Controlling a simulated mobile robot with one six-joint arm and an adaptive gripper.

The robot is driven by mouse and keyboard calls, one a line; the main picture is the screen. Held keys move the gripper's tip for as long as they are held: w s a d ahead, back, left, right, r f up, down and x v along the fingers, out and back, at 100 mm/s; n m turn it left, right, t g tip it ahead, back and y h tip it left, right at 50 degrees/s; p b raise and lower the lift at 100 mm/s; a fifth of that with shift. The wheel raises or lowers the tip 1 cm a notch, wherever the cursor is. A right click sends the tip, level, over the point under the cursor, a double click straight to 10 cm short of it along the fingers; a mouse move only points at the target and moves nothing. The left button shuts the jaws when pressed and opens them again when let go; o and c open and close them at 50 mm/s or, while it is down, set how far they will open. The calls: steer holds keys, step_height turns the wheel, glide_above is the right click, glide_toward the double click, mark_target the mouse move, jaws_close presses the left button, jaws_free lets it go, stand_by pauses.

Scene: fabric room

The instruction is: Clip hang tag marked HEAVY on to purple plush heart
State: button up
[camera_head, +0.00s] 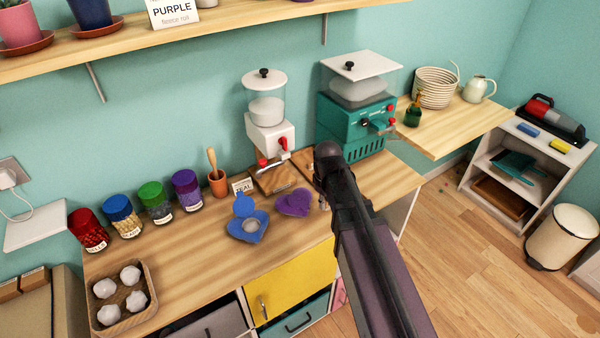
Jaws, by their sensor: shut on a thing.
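A purple plush heart (293,204) lies on the wooden worktop, just left of my dark arm. A blue heart-shaped piece (246,229) lies left of it, with a round blue part at its top and a pale round spot in its middle. My arm reaches up from the bottom right over the worktop, and its end is close to the right of the purple heart. My gripper is hidden behind the arm, so its fingers and anything in them do not show. I cannot make out a hang tag marked HEAVY.
A small sign (242,186) stands behind the hearts. Several lidded jars (155,202) line the wall. A basket (149,291) with white balls sits front left. A white-red machine (270,135) and a teal machine (350,125) stand behind. The front-middle worktop is clear.

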step_height(320, 180, up, 7)
steer(key=p, duration=0.6)
glide_above(299, 199)
steer(key=d, duration=0.1)
steer(key=shift+s+f, duration=0.1)
steer(key=shift+f, duration=0.05)
steer(key=shift+a+r+p, duration=0.3)
steer(key=shift+a, duration=0.3)
steer(key=shift+f, duration=0.2)
steer(key=f+b, duration=0.6)
steer(key=b, duration=0.1)
steer(key=shift+w+f, duration=0.2)
steer(key=shift+f, duration=0.05)
steer(key=shift+s+f, duration=0.1)
stand_by(0.6)
steer(key=shift+f+b, duration=0.5)
steer(key=shift+b, duration=0.05)
stand_by(1.2)
